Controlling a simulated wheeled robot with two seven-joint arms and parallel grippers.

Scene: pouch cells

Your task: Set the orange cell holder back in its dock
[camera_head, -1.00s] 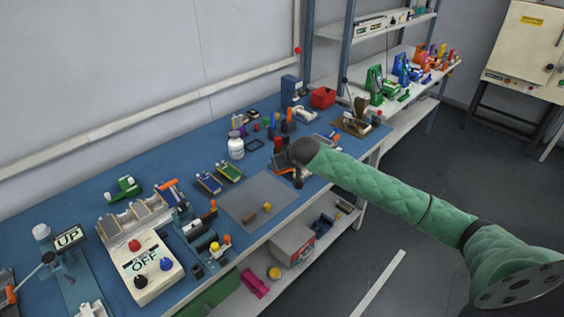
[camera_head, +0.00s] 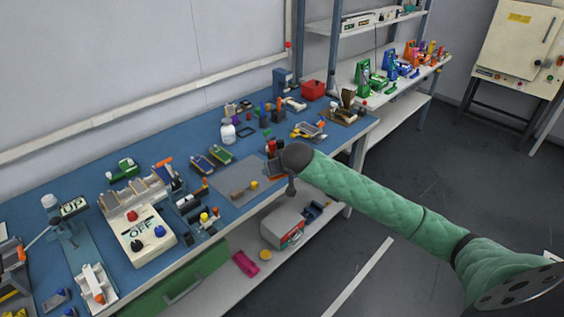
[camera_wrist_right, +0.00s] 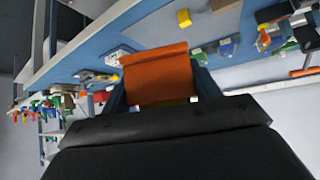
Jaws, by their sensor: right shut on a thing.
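My right gripper (camera_wrist_right: 160,95) is shut on the orange cell holder (camera_wrist_right: 158,77), a broad orange plate between its fingers in the right wrist view. In the camera_head view the dark right wrist hangs over the front edge of the blue bench, beside the grey mat, and largely hides the gripper and holder. An orange stand (camera_head: 410,52) stands on the far side bench, behind similar blue (camera_head: 391,65) and green (camera_head: 362,75) stands; I cannot tell for certain that it is the dock. My left gripper is not in view.
The blue bench (camera_head: 95,175) carries a control box with an OFF label (camera_head: 142,238), cell trays, a white bottle (camera_head: 228,131) and a red box (camera_head: 313,90). The grey mat (camera_head: 238,178) holds small yellow and brown pieces. Open floor (camera_head: 440,170) lies right of the bench.

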